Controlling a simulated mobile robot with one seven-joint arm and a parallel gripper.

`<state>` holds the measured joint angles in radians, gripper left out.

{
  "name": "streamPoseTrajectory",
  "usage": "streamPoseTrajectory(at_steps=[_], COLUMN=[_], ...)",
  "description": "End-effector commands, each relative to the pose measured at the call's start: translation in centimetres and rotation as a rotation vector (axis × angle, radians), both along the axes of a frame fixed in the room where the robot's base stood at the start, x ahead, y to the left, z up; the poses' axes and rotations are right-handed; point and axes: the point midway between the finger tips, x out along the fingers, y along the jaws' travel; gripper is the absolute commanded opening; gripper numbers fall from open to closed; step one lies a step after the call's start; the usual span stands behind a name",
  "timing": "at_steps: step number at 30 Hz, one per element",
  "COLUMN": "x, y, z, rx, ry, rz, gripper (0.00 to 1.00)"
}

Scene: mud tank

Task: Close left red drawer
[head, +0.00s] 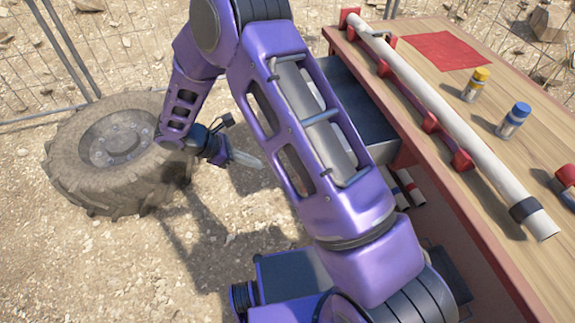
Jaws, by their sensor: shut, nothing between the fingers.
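A wooden workbench (470,130) with a red edge stands at the right. A dark grey-blue drawer-like box (362,112) juts out from under its top on the left side. My purple arm covers part of it, and I cannot see its front face or tell whether that face is red. My gripper (250,160) is shut and empty. It hangs over the dirt ground, left of the box and apart from it, pointing right.
A muddy tyre (120,150) lies left of my gripper. A long white tube (450,130) rests in red holders on the bench, near a yellow-capped bottle (476,85), a blue-capped bottle (513,120) and a red cloth (437,50). Wire fencing stands behind. Ground between tyre and bench is open.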

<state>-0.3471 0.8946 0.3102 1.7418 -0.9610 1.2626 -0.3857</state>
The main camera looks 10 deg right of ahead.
Motion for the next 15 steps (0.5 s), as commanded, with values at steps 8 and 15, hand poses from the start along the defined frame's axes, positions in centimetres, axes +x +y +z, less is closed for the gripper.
streamPoseTrajectory(at_steps=[8, 15], x=[0.1, 0.4], y=[-2.8, -6.5], z=[-2.9, -6.6], rx=[-0.003, -0.002], ry=[0.005, 0.003], rz=[-0.004, -0.004], gripper=[0.00, 0.00])
